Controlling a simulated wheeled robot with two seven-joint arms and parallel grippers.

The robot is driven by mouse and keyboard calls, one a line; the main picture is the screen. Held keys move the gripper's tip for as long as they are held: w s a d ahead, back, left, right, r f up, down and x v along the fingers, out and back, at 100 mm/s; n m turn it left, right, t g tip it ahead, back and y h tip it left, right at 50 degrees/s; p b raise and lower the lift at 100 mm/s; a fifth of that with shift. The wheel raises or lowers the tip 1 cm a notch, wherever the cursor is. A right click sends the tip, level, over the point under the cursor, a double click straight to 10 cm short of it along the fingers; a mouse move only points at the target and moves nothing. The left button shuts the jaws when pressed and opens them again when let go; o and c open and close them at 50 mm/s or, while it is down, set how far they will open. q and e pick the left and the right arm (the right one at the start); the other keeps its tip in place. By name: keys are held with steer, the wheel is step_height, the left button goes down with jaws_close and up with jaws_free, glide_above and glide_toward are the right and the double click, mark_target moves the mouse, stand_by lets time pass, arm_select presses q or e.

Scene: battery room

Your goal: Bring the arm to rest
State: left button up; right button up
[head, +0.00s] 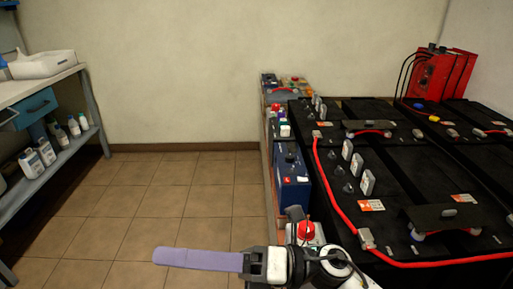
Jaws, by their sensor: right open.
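My right gripper (168,257) is at the bottom of the head view, reaching left from the wrist over the tiled floor. Its long lavender finger lies nearly level and points left. One finger seems to cover the other from this side. The gripper is open, and I see nothing held in it. My wrist is close to the near left corner of the battery bench. My left gripper and left arm are not in view.
Large black batteries (415,185) with a red cable (337,202) fill the right side. A blue battery (292,178) stands at their left edge. A red charger (433,76) is at the back. A shelf table (45,82) with bottles stands left. The tiled floor (150,200) between is clear.

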steer(key=w+d+m+t+h+p, duration=0.1)
steer(key=w+d+m+t, duration=0.5)
steer(key=m+t, duration=0.75)
steer(key=w+d+f+m+t+h, duration=0.35)
steer(key=d+f+m+h, duration=0.5)
steer(key=m, duration=0.65)
steer(key=s+d+f+m+g+h+p, duration=0.1)
steer(key=s+d+f+m+g+h, duration=0.2)
steer(key=f, duration=0.9)
steer(key=s+d+f+m+g+h+p, duration=0.1)
steer(key=s+d+f+m+g+h, duration=0.3)
steer(key=s+d+f+m, duration=0.5)
steer(key=s+f+h, duration=0.1)
steer(key=s+f, duration=0.2)
steer(key=s, duration=0.2)
steer(key=shift+s+d, duration=0.2)
steer(key=shift+s, duration=0.1)
steer(key=shift+r+m, duration=0.1)
steer(key=shift+m, duration=0.15)
